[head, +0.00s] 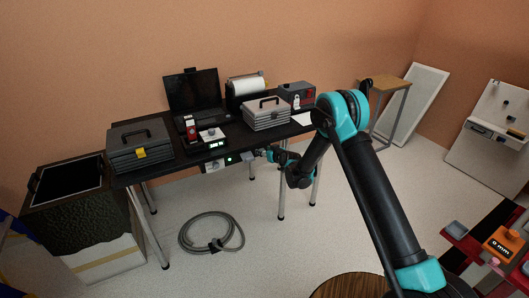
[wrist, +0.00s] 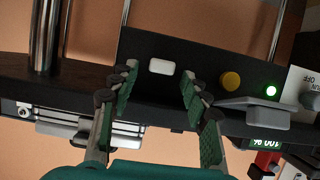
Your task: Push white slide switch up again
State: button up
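In the wrist view a small white slide switch (wrist: 161,67) sits on a dark panel (wrist: 200,62) under the table edge. My gripper (wrist: 160,84) is open, its two green-padded fingers apart with the switch between and just beyond the fingertips. I cannot tell whether a finger touches it. The picture is turned, with the table top toward the bottom. In the head view my gripper (head: 259,152) is at the table's front edge, and the switch cannot be made out there.
The black table (head: 165,166) carries toolboxes, a laptop (head: 193,93) and a scale. A coiled hose (head: 211,233) lies on the floor.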

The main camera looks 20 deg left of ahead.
jog(key=v, duration=1.2)
dwell(0.3)
jog(key=s+d+r+m+h, duration=0.1)
jog(key=s+d+r+h, duration=0.2)
jog(key=d, duration=0.6)
jog(key=s+d+r+m+g+h, duration=0.15)
jog(key=d+r, duration=0.25)
jog(key=d, duration=0.6)
jog(key=s+d+r+m+h, duration=0.1)
jog(key=s+d+r+m, duration=0.2)
jog(key=d, duration=0.6)
jog(key=s+d+f+m+g+h, duration=0.1)
jog(key=s+d+m+g+h, duration=0.2)
jog(key=s+d, duration=1.9)
jog(key=s+m+h, duration=0.1)
jog(key=s+h, duration=0.1)
jog(key=s, duration=0.1)
jog(key=shift+s+d+f, duration=0.2)
jog(key=shift+s, duration=0.05)
jog(key=shift+a, duration=0.1)
